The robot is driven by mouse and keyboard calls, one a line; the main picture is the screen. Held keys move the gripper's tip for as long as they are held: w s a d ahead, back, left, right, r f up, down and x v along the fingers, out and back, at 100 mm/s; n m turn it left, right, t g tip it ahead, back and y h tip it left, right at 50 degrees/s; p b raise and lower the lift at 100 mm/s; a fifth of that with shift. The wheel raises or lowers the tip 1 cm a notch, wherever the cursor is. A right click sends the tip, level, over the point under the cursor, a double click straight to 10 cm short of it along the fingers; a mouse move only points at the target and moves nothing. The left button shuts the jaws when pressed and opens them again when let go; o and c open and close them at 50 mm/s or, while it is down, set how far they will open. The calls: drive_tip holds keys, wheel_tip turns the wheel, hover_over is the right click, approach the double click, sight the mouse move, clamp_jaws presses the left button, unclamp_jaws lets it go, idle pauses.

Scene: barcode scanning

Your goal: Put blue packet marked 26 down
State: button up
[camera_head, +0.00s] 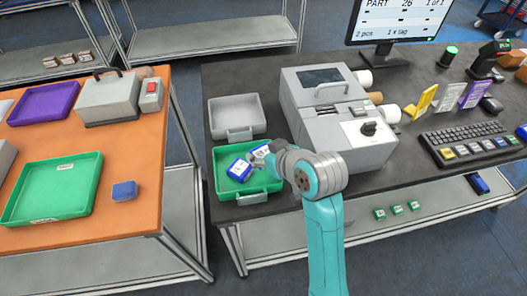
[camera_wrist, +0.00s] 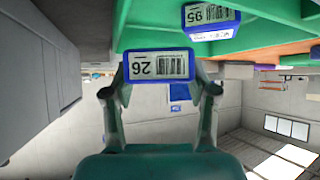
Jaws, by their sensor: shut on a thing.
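The blue packet marked 26 (camera_wrist: 160,66) is between the two fingers of my gripper (camera_wrist: 160,84) in the wrist view, its label and barcode upside down. In the head view my gripper (camera_head: 265,153) is over the back right part of the green tray (camera_head: 252,197) on the dark table, and the held packet is partly covered by it. Another blue packet (camera_head: 239,170) lies in that tray, left of my gripper. It also shows in the wrist view (camera_wrist: 211,22), with a label that seems to read 95. I cannot tell whether the held packet touches the tray.
A grey tray (camera_head: 236,115) stands behind the green one. A grey machine (camera_head: 340,118) stands close on the right. The orange table (camera_head: 125,160) at left holds another green tray (camera_head: 52,190), a purple tray (camera_head: 45,103) and a small blue box (camera_head: 124,191).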

drive_tip(key=shift+f, duration=0.45)
drive_tip(key=o, duration=1.4)
drive_tip(key=shift+r, duration=0.35)
drive_tip(key=v, duration=1.2)
drive_tip(key=shift+r, duration=0.15)
